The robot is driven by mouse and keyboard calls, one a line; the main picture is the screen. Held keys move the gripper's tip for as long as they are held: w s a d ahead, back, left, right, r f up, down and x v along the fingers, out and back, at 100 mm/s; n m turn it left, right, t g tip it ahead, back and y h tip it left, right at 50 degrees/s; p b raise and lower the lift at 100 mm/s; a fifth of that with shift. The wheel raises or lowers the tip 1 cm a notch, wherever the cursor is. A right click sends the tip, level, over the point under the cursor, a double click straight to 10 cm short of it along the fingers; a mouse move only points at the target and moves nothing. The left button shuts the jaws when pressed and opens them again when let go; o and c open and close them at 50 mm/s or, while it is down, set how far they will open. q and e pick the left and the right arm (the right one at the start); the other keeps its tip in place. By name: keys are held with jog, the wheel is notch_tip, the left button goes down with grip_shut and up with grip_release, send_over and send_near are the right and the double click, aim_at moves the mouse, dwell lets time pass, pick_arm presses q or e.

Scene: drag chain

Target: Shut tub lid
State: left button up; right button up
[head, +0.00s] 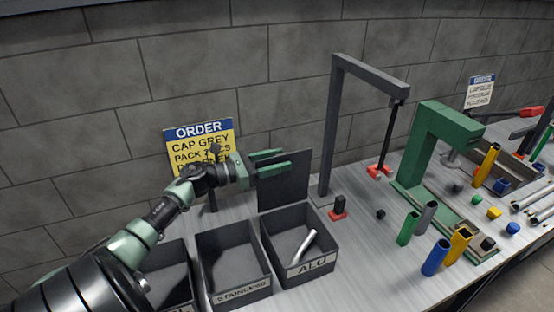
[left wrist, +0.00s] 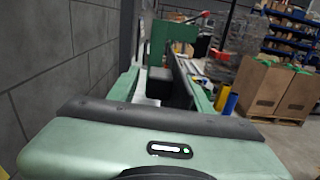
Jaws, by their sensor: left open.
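The ALU tub (head: 296,281) is an open grey bin with a silver tube inside. Its dark lid (head: 284,188) stands upright at the tub's back edge, open. My left gripper (head: 285,160) is at the lid's top edge, its green fingers open and pointing right. One finger shows in front of the lid's upper part, the other at or above its top edge. In the left wrist view a dark edge (left wrist: 181,78), which looks like the lid, runs between the open fingers. I cannot tell whether they touch it. My right gripper is not in view.
The STAINLESS bin (head: 241,294) stands left of the tub, with another bin beyond it. A dark gantry frame (head: 329,130) and green press (head: 428,150) stand to the right. Coloured tubes, such as a blue one (head: 435,258), stand nearby. The order sign (head: 200,143) is behind my arm.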

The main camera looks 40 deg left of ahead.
pick_arm(q)
grip_shut()
dwell(1.3)
